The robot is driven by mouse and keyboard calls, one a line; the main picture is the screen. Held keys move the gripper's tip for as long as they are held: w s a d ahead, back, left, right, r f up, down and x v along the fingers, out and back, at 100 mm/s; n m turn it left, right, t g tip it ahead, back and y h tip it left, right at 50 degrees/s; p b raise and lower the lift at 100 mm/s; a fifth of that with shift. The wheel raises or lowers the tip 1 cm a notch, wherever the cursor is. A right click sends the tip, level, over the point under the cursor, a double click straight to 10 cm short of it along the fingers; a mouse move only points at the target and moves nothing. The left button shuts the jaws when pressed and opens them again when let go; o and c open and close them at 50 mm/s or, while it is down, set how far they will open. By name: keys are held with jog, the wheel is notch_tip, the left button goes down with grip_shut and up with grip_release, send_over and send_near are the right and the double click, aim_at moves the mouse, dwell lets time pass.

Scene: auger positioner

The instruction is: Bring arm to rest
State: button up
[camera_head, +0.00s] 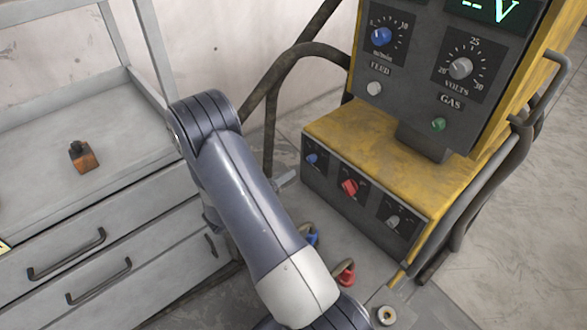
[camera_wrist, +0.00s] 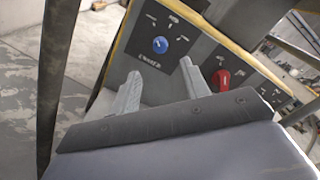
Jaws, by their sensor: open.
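My gripper (camera_wrist: 163,98) shows in the wrist view with its two grey fingers apart and nothing between them. It faces the lower control panel of the yellow machine, with a blue knob (camera_wrist: 160,45) and a red knob (camera_wrist: 221,79) beyond the fingers. I cannot tell if the fingers touch the panel. In the head view my arm (camera_head: 250,215) is bent and crosses the middle of the picture. The gripper is mostly hidden behind the arm there; a small grey tip (camera_head: 286,179) shows just left of the panel.
The yellow welding machine (camera_head: 375,150) stands at right, with blue, grey and red knobs and a lit display (camera_head: 495,8). Dark cables (camera_head: 290,60) hang behind my arm. A grey drawer cabinet (camera_head: 90,215) stands at left, with a small orange-and-black block (camera_head: 83,157) on top.

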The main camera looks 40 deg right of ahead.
aim_at(308, 161)
jog(key=shift+s+a, duration=0.1)
jog(key=shift+a, duration=0.75)
jog(key=d, duration=0.3)
jog(key=w+d+b, duration=0.1)
jog(key=d, duration=0.6)
jog(key=shift+w+d+f, duration=0.15)
jog(key=shift+d+f, duration=0.1)
jog(key=shift+d, duration=0.15)
jog(key=shift+a, duration=0.1)
